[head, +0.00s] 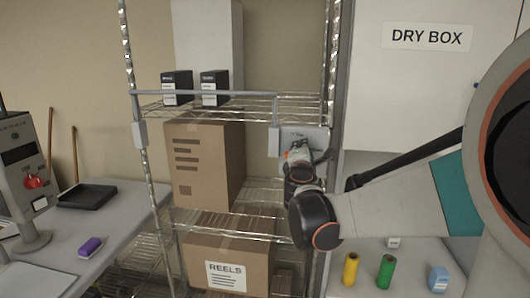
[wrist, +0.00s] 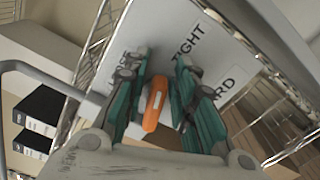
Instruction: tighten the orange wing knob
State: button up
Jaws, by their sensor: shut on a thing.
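The orange wing knob (wrist: 155,103) shows in the wrist view between my two green-padded fingers, with a pale mark along its face. It sits in front of a grey panel (wrist: 200,25) with printed labels; "TIGHT" is readable and another is partly hidden. My gripper (wrist: 162,75) is shut on the knob, one finger on each side. In the head view my gripper (head: 298,152) is at the panel (head: 308,137) on the wire rack's right post. Only a small orange spot of the knob (head: 286,155) shows there; the rest is hidden.
The wire rack (head: 220,112) holds black boxes (head: 176,88) and a large carton (head: 205,165). A "REELS" carton (head: 228,262) is below. A white "DRY BOX" cabinet (head: 400,75) stands right. The left bench (head: 120,215) bears a device with a red knob (head: 33,181).

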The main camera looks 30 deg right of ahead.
jog(key=shift+s+f+m+b, duration=0.1)
jog(key=shift+f+m+b, duration=0.2)
jog(key=shift+m, duration=0.65)
jog(key=shift+f+m+b, duration=0.2)
jog(key=shift+m+b, duration=0.05)
jog(key=shift+m, duration=0.7)
jog(key=o, duration=0.8)
jog(key=shift+r, duration=0.1)
